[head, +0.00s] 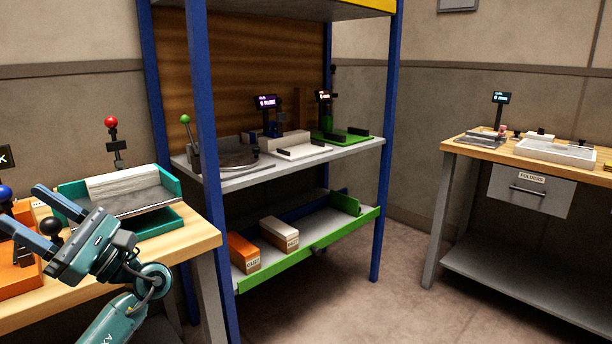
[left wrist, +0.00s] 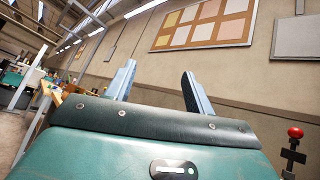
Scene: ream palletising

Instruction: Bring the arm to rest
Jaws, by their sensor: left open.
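My left gripper (head: 22,204) is in the lower left of the head view, raised in front of the wooden bench, with its two blue-grey fingers apart and nothing between them. In the left wrist view the same gripper (left wrist: 156,76) points up toward the wall, its fingers spread and empty. My right gripper is in neither view.
The wooden bench (head: 190,243) holds a green-edged tray (head: 170,190) and an orange device (head: 20,280). A blue-posted rack (head: 208,170) stands beside it, with orange and white boxes low down. A second bench (head: 470,151) is at right. Floor between is clear.

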